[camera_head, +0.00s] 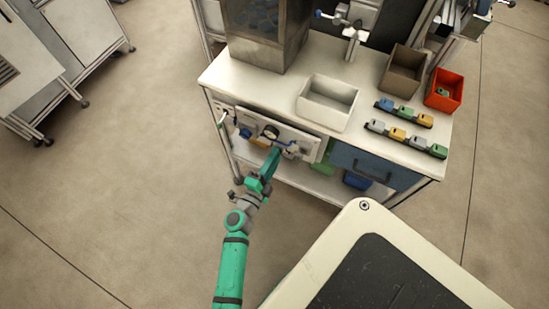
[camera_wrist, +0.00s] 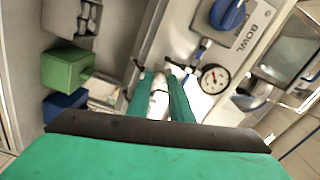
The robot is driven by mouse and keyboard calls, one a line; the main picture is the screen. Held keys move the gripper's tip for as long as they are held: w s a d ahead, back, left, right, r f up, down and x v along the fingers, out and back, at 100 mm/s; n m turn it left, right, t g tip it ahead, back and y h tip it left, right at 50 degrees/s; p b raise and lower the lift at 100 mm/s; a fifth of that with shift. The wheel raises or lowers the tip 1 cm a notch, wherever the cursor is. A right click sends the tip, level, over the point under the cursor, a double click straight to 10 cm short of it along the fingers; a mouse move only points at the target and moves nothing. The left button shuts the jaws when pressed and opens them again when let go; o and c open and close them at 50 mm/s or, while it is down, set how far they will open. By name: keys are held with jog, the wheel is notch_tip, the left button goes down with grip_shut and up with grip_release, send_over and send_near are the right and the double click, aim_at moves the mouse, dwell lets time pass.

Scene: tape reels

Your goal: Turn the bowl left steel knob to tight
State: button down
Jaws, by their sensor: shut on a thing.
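My gripper (camera_wrist: 162,80) reaches the front panel of the workbench, its two teal fingers closed around a pale, steel-coloured part, which looks like the bowl left steel knob (camera_wrist: 158,103). The fingers hide much of the knob, and I cannot read how tight it is. The panel (camera_wrist: 175,28) carries the label BOWL, a blue knob (camera_wrist: 228,14) and a round white dial gauge (camera_wrist: 213,78) right of my fingers. In the head view my gripper (camera_head: 276,152) is at the panel, just below and right of the gauge (camera_head: 270,132).
On the bench top (camera_head: 255,85) stand a white bin (camera_head: 328,102), a brown bin (camera_head: 403,72), a red bin (camera_head: 444,90) and rows of small coloured blocks. A blue drawer (camera_head: 375,168) is right of the panel. A green box (camera_wrist: 67,68) sits at left.

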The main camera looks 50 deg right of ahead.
jog(key=c, duration=1.6)
grip_release()
jog(key=shift+s, duration=0.1)
jog(key=v, duration=1)
jog(key=shift+a, duration=0.4)
